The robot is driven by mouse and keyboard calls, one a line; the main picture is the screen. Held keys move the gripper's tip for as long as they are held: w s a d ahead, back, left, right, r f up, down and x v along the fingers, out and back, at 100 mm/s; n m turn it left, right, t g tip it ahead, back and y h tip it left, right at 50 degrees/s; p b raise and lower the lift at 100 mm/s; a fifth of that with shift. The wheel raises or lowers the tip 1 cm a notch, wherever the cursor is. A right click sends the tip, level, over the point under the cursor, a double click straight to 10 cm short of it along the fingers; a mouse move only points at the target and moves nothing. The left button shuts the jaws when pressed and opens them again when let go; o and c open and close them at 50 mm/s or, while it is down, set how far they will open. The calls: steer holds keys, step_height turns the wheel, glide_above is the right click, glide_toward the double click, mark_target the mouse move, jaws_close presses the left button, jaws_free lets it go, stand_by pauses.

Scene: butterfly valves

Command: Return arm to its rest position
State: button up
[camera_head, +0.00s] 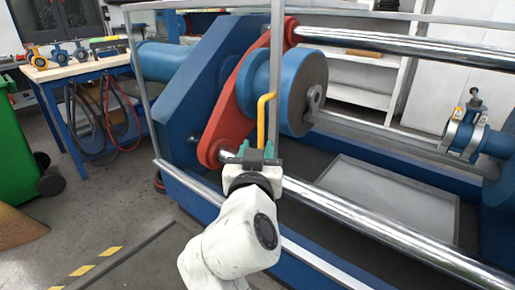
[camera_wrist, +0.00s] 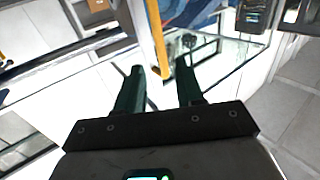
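My gripper (camera_head: 257,147) is at the end of my white arm, raised in front of the blue machine (camera_head: 210,70). Its two dark green fingers stand apart in the wrist view (camera_wrist: 160,70), with nothing held between them. A yellow bent handle (camera_head: 264,118) stands just above the fingers in the head view. In the wrist view a yellow bar (camera_wrist: 157,38) shows beyond the fingertips, near the gap. I cannot tell whether a finger touches it.
A grey rail frame (camera_head: 140,80) borders the machine, with a post close to my gripper. A red link (camera_head: 232,105) and steel bars (camera_head: 390,225) lie behind. A valve (camera_head: 465,135) sits at right. A workbench (camera_head: 80,68) with several valves and a green bin (camera_head: 15,150) stand left.

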steer(key=s+d+f+m+g+h, duration=0.1)
steer(key=s+d+f+g, duration=0.5)
steer(key=d+f, duration=0.7)
steer(key=s+d+f+g+h, duration=0.1)
steer(key=s+d+f+g, duration=0.2)
steer(key=s+d+f, duration=0.9)
steer(key=s+d+f+n+g+y, duration=0.15)
steer(key=s+f+g, duration=0.25)
steer(key=s+f, duration=0.5)
steer(key=s+d+f+m+g+y, duration=0.1)
steer(key=s+d+f+g, duration=0.3)
steer(key=s, duration=0.9)
step_height(320, 180, up, 30)
steer(key=a+p, duration=0.1)
steer(key=p, duration=2.9)
steer(key=shift+w, duration=0.45)
